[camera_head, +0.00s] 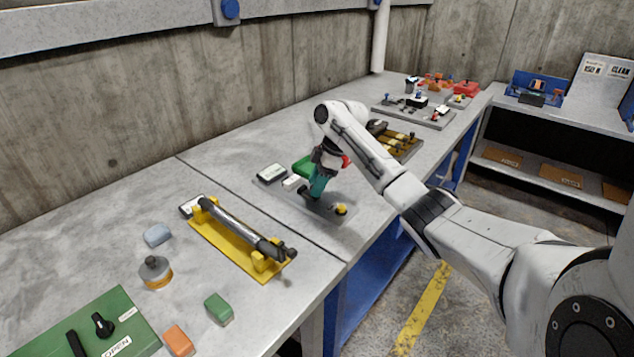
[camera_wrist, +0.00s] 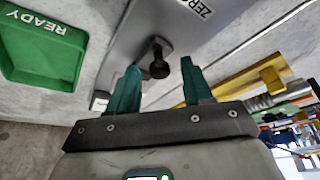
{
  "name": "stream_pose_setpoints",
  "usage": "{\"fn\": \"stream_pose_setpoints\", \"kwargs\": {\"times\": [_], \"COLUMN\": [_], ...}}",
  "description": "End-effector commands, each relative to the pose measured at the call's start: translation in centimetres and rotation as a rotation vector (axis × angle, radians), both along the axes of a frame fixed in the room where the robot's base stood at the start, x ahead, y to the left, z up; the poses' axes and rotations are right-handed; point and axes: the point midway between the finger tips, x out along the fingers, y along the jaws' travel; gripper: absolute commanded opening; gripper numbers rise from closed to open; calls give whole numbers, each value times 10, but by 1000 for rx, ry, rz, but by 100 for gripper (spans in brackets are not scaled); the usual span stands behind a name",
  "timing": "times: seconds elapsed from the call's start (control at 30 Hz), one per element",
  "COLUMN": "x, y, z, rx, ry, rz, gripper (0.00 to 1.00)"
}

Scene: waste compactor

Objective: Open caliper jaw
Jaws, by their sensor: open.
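A grey fixture plate (camera_head: 335,219) lies on the bench under my gripper. My gripper (camera_head: 317,188) has teal fingers and points down at this plate. In the wrist view my gripper (camera_wrist: 159,80) is open, with a finger on either side of a small black knob (camera_wrist: 158,68) on a short arm. The knob stands between the fingertips with gaps on both sides. A label ending "ZER" (camera_wrist: 193,7) is partly cut off on the plate. A yellow knob (camera_head: 341,209) sits at the plate's right end. I cannot tell the caliper jaw apart; my gripper hides part of the plate.
A green READY tray (camera_wrist: 42,48) lies beside the plate. A yellow fixture with a dark cylinder (camera_head: 237,232) stands to the left on the bench. Loose blocks and a green OPEN panel (camera_head: 110,320) lie nearer. More fixtures (camera_head: 415,110) stand farther along the bench.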

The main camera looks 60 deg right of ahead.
Motion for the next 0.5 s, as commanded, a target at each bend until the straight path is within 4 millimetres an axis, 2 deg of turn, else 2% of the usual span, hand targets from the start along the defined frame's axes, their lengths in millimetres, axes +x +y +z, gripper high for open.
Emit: {"fn": "stream_pose_setpoints", "kwargs": {"times": [0.17, 0.5], "x": [-3, -23], "y": [-3, -15], "z": [10, 67], "rx": [-2, -1], "ry": [-2, -2], "rz": [-1, 0], "gripper": [50, 50]}}
